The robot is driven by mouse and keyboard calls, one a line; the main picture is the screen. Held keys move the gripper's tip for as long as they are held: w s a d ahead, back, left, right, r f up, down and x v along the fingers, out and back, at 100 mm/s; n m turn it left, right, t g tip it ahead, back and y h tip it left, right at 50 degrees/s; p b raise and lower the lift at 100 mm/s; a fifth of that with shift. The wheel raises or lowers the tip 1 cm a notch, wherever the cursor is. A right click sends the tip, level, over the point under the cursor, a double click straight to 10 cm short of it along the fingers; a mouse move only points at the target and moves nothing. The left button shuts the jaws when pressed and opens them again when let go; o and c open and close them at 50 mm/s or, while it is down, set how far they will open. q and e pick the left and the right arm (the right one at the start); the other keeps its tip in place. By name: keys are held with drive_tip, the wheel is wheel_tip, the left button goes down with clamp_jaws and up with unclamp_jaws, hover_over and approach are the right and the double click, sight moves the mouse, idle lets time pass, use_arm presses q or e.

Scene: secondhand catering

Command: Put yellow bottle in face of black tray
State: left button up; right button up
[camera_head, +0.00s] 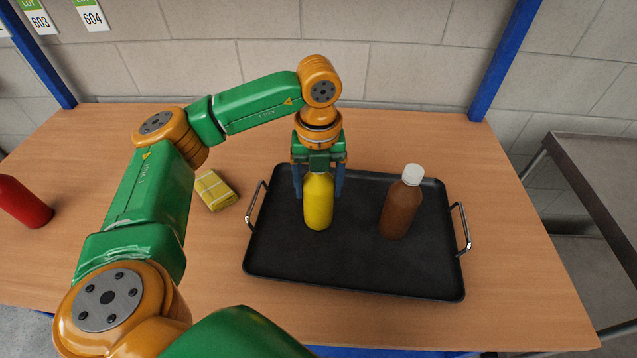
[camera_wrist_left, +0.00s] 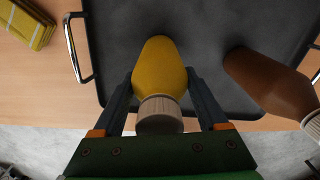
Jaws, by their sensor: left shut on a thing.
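A yellow bottle (camera_head: 318,207) is upright over the left half of the black tray (camera_head: 345,268). My left gripper (camera_head: 319,190) comes down from above and is shut on it near the top, one finger on each side. In the left wrist view the yellow bottle (camera_wrist_left: 158,68) shows between the two fingers, with its pale ribbed cap (camera_wrist_left: 160,115) toward the gripper. I cannot tell for sure whether its base touches the tray. My right gripper is not in view.
A brown bottle (camera_head: 400,208) with a white cap stands on the tray's right half. A red bottle (camera_head: 22,202) is at the far left. Blue posts rise behind.

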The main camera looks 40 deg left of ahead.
use_arm(q)
drive_tip(key=shift+f, duration=0.2)
drive_tip(key=o, duration=1.4)
drive_tip(key=shift+r, duration=0.1)
drive_tip(key=shift+c, duration=0.2)
drive_tip(key=shift+r, duration=0.45)
wheel_tip(320, 180, up, 6)
drive_tip(key=shift+r, duration=0.15)
wheel_tip(320, 180, up, 5)
drive_tip(key=p, duration=0.2)
drive_tip(key=shift+r+p, duration=0.1)
drive_tip(key=shift+p, duration=0.25)
